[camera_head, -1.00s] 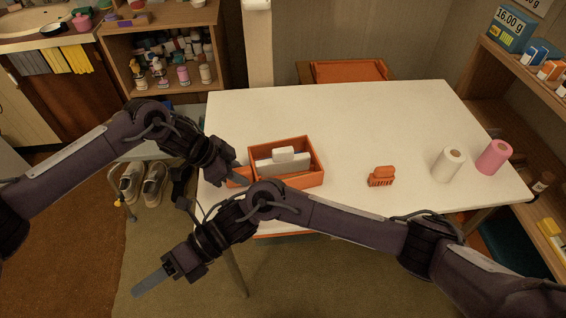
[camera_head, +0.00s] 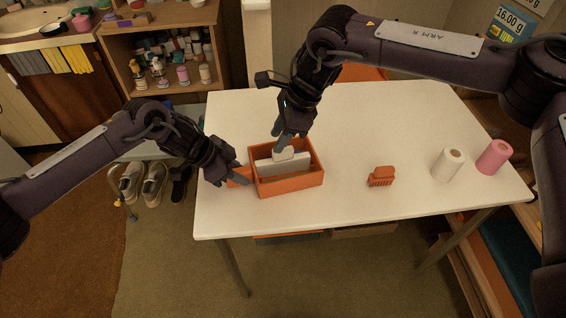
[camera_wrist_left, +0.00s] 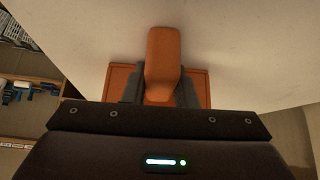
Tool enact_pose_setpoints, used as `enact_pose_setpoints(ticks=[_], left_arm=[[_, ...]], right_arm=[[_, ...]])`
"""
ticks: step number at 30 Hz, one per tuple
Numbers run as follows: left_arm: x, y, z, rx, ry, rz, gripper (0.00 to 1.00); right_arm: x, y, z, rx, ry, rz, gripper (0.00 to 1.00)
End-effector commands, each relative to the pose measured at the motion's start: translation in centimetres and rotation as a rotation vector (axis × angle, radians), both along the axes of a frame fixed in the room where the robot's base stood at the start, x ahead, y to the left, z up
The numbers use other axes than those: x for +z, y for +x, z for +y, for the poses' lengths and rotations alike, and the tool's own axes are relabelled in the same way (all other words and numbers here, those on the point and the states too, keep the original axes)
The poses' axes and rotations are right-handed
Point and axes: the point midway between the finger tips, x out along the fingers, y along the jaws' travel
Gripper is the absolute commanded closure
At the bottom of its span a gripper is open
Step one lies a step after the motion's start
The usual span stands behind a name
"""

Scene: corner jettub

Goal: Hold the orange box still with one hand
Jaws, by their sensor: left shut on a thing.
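The orange box (camera_head: 291,186) stands upright on the white table, open at the top, with white blocks (camera_head: 284,164) inside. An orange handle sticks out from its left side; it also shows in the left wrist view (camera_wrist_left: 163,60). My left gripper (camera_head: 240,176) is shut on this handle, one finger on each side of it. My right gripper (camera_head: 282,144) points down over the box, its fingertips at the top white block. Whether it grips that block is unclear.
An orange brush (camera_head: 381,177) lies right of the box. A white roll (camera_head: 447,164) and a pink roll (camera_head: 494,157) stand near the table's right edge. The white table (camera_head: 340,205) is clear between the box and the brush.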

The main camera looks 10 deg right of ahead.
Motion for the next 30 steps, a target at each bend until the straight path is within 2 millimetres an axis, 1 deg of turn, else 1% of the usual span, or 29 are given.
enact_pose_setpoints(ticks=[1,3,6,8,14,30], left_arm=[[-0.1,-0.1,0.0,0.0,0.002,0.002,1.0],[-0.1,-0.1,0.0,-0.001,0.002,0.002,1.0],[-0.1,-0.1,0.0,-0.001,0.002,0.001,1.0],[-0.1,-0.1,0.0,-0.001,0.002,0.001,1.0],[-0.1,0.0,0.0,-0.001,0.002,0.001,1.0],[-0.1,0.0,0.0,0.0,0.002,0.002,1.0]], right_arm=[[0.6,-0.1,-1.1,0.028,-0.031,-0.009,0.65],[1.0,-0.3,-2.1,0.056,-0.061,-0.015,0.65],[1.3,-0.5,-2.9,0.078,-0.083,-0.017,0.65],[1.2,-0.5,-3.1,0.083,-0.088,-0.017,0.65],[-0.1,-0.5,-2.7,0.084,-0.089,-0.015,0.65],[-5.1,-0.4,-1.1,0.083,-0.088,-0.014,0.65]])
